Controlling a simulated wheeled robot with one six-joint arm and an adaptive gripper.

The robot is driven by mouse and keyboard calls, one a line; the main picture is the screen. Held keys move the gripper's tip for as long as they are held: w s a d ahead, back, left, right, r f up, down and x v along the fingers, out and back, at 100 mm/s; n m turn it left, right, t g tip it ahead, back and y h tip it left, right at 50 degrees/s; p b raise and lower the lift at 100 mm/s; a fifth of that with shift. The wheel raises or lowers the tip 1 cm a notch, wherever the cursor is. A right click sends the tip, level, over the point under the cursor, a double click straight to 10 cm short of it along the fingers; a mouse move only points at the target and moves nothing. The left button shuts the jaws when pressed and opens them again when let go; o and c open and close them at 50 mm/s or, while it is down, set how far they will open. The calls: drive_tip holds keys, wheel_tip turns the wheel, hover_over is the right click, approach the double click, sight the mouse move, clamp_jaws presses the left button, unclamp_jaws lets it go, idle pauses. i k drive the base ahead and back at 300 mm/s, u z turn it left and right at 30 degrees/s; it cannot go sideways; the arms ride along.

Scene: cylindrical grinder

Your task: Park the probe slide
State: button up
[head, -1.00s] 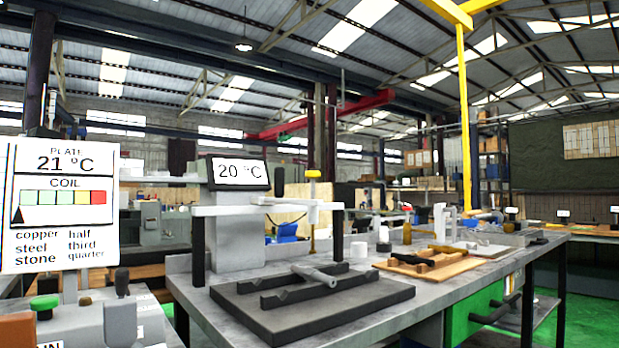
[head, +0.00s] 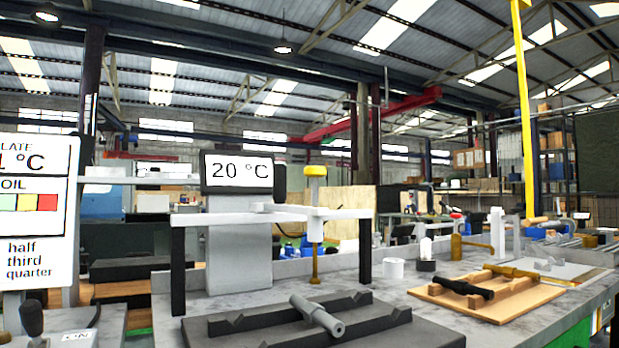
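In the head view, the probe slide (head: 316,215) sits on a white cross rail (head: 225,219), toward the rail's right end. It has a yellow knob (head: 316,171) on top and a brass probe rod (head: 314,262) hanging down from it. Dark posts hold the rail at each end. Behind it a grey column (head: 240,255) carries a display (head: 238,172) reading 20 °C. Below the rail a grey cylindrical workpiece (head: 317,316) lies across dark V-rests on a dark base plate (head: 400,333). My gripper is not in view.
A white sign (head: 38,258) with a colour scale stands at the left edge. On the grey bench (head: 412,280) to the right are a wooden board (head: 530,300) with a black-handled tool, a white cylinder (head: 393,268) and small stands. The space before the rail looks clear.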

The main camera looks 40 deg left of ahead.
sight(315, 215)
drive_tip(key=u, duration=0.3)
drive_tip(key=i, duration=0.6)
drive_tip(key=u, duration=0.55)
